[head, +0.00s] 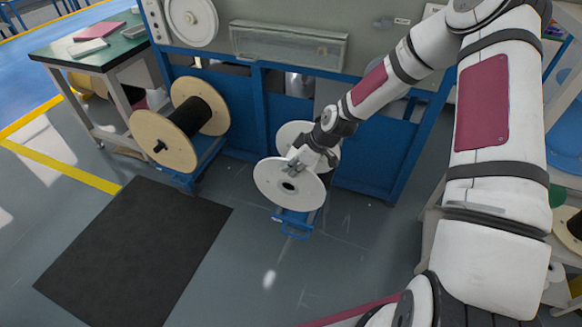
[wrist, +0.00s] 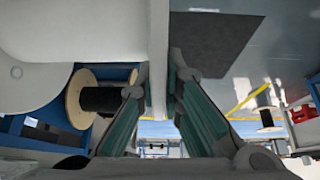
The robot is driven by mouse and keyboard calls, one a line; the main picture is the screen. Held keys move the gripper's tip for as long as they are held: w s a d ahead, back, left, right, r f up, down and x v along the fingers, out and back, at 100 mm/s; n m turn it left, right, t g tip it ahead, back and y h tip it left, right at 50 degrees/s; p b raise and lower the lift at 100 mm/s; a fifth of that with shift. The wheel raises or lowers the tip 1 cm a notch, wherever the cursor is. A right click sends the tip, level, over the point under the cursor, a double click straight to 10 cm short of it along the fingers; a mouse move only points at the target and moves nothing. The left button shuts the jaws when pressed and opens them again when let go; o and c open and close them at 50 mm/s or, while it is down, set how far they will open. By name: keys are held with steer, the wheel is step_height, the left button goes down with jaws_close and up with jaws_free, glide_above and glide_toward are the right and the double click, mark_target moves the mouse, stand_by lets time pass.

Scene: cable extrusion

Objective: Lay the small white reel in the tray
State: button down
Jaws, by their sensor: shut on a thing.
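A white reel (head: 276,190) with two round flanges stands on edge in front of the blue machine, above or on a low blue stand (head: 296,224). My gripper (head: 303,160) is at the top of its front flange, with the fingers either side of the rim. In the wrist view, a thin white flange (wrist: 158,60) runs between my gripper's fingers (wrist: 158,110), which are shut on it. A broad white surface (wrist: 60,30) fills the upper left there. I cannot tell whether the reel touches the stand.
A wooden reel with black cable (head: 185,120) sits on a blue stand at left, close to the white reel. The blue machine (head: 350,165) stands right behind. A green-topped table (head: 105,52) is at back left. A dark mat (head: 135,255) lies on open floor.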

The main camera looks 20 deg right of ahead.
steer(key=shift+w+d+f+b, duration=0.4)
steer(key=shift+w+f+b, duration=0.15)
steer(key=shift+f+b, duration=0.35)
steer(key=shift+w+d+f+b, duration=0.35)
steer(key=shift+w+f+b, duration=0.3)
steer(key=shift+f, duration=0.4)
steer(key=shift+w+d+f+b, duration=0.4)
steer(key=shift+w+f+b, duration=0.05)
steer(key=shift+f+b, duration=2.9)
steer(key=shift+f, duration=1.7)
steer(key=shift+f+b, duration=0.35)
steer(key=c, duration=1.7)
jaws_free()
steer(key=shift+f, duration=0.1)
steer(key=shift+o, duration=0.2)
